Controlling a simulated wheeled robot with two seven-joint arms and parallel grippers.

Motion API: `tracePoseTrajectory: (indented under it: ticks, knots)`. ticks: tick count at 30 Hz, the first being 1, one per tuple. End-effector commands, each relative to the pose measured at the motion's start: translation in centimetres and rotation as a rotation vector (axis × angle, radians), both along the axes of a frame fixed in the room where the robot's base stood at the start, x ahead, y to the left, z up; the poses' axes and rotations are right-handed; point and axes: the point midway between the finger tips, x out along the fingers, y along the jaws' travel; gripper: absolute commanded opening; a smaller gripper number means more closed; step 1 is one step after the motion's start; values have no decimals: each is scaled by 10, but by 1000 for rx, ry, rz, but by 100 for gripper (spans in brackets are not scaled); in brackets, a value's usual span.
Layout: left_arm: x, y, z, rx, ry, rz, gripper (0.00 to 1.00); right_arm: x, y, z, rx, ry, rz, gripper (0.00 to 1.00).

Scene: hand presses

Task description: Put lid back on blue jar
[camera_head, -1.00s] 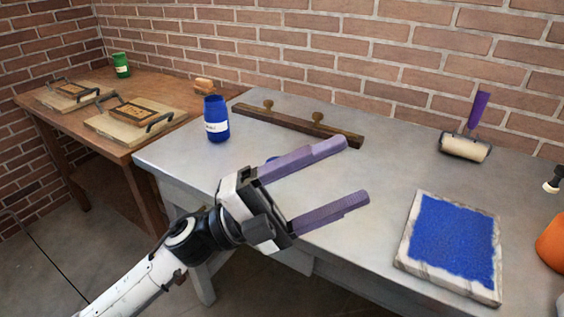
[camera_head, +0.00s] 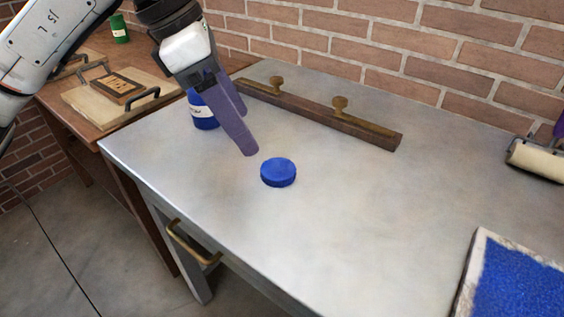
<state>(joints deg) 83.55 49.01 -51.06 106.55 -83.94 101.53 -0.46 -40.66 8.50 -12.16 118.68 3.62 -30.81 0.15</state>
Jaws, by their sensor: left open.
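The blue lid (camera_head: 278,171) lies flat on the grey table. The blue jar (camera_head: 203,112) stands upright on the table to the left of the lid, with a white label; its upper part is hidden behind my left gripper. My left gripper (camera_head: 247,130) reaches down from the upper left, open and empty, with its purple fingers in front of the jar. One fingertip is just above and left of the lid, apart from it. My right gripper is not in view.
A wooden bar with two brass knobs (camera_head: 340,122) lies along the back of the grey table (camera_head: 330,220). A blue inked slab (camera_head: 515,290) and a roller (camera_head: 535,158) are at the right. A wooden table with presses (camera_head: 122,88) and a green jar (camera_head: 119,30) is at the left.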

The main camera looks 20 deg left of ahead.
Motion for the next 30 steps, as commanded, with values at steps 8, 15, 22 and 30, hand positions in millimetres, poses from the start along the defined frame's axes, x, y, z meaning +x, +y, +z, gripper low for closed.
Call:
tracePoseTrajectory:
  ticks: [8,15,22,30]
  knots:
    - [1,-4,-8,-3,2,-2,70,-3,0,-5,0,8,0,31]
    - [8,-16,-41,-4,5,-5,70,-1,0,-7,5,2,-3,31]
    - [10,-19,-47,-5,0,-3,70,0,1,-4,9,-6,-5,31]
    - [12,-23,-52,-5,3,-4,70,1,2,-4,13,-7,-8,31]
